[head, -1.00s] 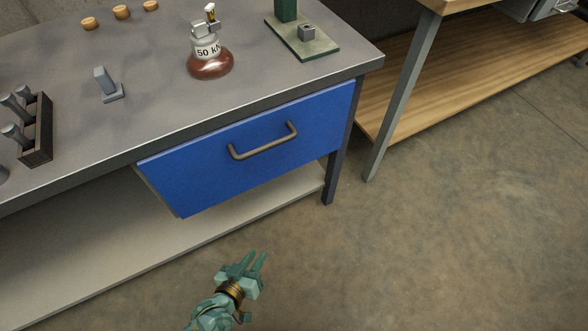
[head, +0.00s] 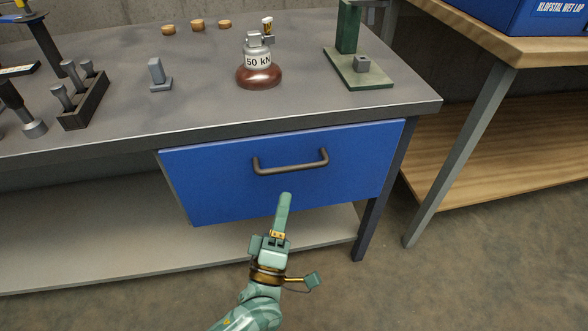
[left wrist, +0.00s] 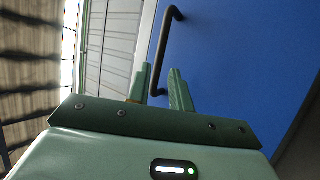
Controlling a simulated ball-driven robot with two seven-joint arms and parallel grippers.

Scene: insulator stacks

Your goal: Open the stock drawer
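The stock drawer (head: 345,185) has a blue front and appears shut under the grey worktop. Its dark bar handle (head: 290,167) is on the upper half of the front. My left gripper (head: 285,199) is in front of the drawer, its fingertips a little below the handle in the head view. In the left wrist view its two fingers (left wrist: 159,75) are apart, and one end of the handle (left wrist: 164,45) shows between and beyond them. I cannot tell whether they touch it. My right gripper is not in view.
On the grey worktop (head: 205,105) stand a red-brown and grey piece marked 50 kN (head: 259,76), a green stand (head: 358,75), and a dark rack (head: 85,105). A wooden bench (head: 535,50) stands at the right. A pale lower shelf (head: 110,240) lies below the drawer.

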